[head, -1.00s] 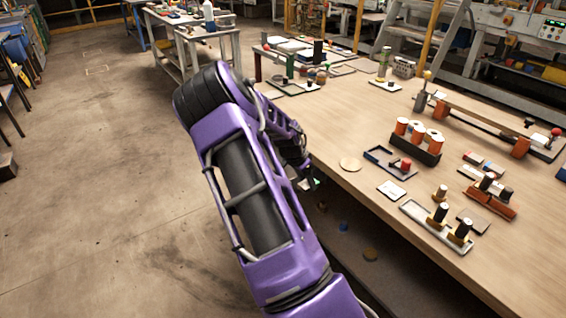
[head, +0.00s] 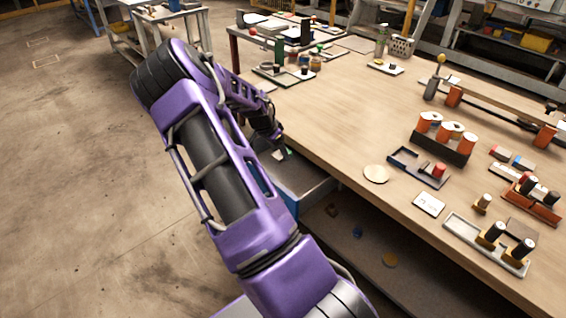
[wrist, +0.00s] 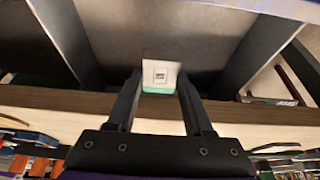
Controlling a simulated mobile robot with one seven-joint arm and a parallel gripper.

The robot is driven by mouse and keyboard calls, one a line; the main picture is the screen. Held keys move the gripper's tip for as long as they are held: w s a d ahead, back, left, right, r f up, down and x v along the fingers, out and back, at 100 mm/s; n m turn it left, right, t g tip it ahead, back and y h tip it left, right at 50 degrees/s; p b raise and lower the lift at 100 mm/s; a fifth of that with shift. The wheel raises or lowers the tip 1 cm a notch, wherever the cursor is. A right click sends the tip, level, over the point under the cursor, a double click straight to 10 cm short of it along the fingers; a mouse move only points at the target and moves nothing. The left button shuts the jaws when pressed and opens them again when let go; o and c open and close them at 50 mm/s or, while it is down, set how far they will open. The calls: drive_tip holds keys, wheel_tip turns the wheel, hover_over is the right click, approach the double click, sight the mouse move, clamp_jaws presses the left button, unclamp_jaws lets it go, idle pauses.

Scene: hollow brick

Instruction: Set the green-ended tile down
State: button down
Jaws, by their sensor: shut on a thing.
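The green-ended tile (wrist: 160,75) is in my gripper in the wrist view. It is pale, with a dark printed square on its face and a green band at its lower end there. My gripper (wrist: 157,88) is shut on it, one finger at each side. In the head view the tile (head: 279,154) is a small pale patch below my gripper (head: 274,144), beside the table's left edge. Beyond the tile in the wrist view is a grey surface between two dark walls. Whether the tile touches anything there I cannot tell.
A blue-sided drawer or tray (head: 300,196) juts out under the wooden table (head: 335,120). A lower shelf (head: 350,235) holds small round pieces. On the tabletop are a round disc (head: 376,174), a white card (head: 429,204) and a dark tray (head: 418,166). Bare wood lies behind the disc.

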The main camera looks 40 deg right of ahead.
sight(282, 177)
drive_tip(key=shift+w+f, duration=0.1)
drive_tip(key=shift+w, duration=0.1)
wheel_tip(282, 177, down, 10)
drive_tip(key=shift+r+b, duration=0.15)
drive_tip(key=shift+b, duration=0.55)
drive_tip(key=shift+f, duration=0.2)
drive_tip(key=shift+c, duration=1.5)
unclamp_jaws()
drive_tip(key=shift+r, duration=0.15)
drive_tip(key=shift+r, duration=0.25)
drive_tip(key=p+v, duration=0.1)
drive_tip(key=v, duration=1)
drive_tip(key=shift+r+p, duration=0.3)
drive_tip(key=shift+p, duration=0.1)
